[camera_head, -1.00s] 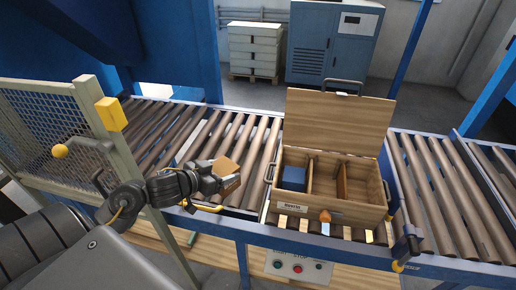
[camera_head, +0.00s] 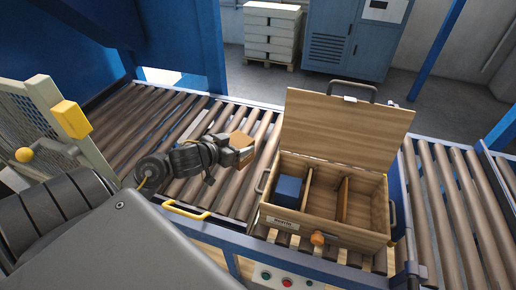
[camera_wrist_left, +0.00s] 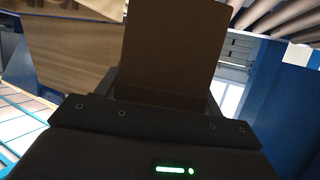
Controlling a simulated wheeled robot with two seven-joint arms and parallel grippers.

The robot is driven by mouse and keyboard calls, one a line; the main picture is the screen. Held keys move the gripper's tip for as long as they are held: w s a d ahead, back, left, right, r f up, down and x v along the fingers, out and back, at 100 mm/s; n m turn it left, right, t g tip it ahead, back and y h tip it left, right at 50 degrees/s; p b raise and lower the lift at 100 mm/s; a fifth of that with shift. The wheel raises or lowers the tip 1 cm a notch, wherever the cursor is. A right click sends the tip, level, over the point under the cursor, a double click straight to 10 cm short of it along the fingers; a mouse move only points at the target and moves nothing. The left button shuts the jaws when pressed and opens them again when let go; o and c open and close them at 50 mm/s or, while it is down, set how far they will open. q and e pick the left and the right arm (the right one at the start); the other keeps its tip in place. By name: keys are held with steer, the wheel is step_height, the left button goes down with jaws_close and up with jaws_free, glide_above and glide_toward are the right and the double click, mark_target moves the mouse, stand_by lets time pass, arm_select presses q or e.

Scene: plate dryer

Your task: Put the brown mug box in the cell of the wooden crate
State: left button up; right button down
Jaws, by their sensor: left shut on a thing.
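The brown mug box (camera_head: 241,142) is held in my left gripper (camera_head: 229,152), over the rollers left of the crate. In the left wrist view the box (camera_wrist_left: 172,50) stands up from between the jaws and fills the middle. The wooden crate (camera_head: 330,228) sits on the conveyor with its lid (camera_head: 345,130) raised. Dividers split the inside into cells. A blue box (camera_head: 288,190) fills part of the left cell; the middle and right cells look empty. My right gripper is not in view.
Yellow handle (camera_head: 186,211) and the blue conveyor rail run along the front. A panel with buttons (camera_head: 286,282) is below the crate. A mesh guard with a yellow box (camera_head: 71,119) stands at left. The raised lid rises behind the cells.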

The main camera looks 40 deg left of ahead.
arm_select(q)
steer(key=shift+w+f, duration=3.15)
steer(key=shift+w, duration=0.2)
steer(key=shift+w+f, duration=3.1)
steer(key=shift+w, duration=0.2)
steer(key=shift+f, duration=0.1)
steer(key=o, duration=1.2)
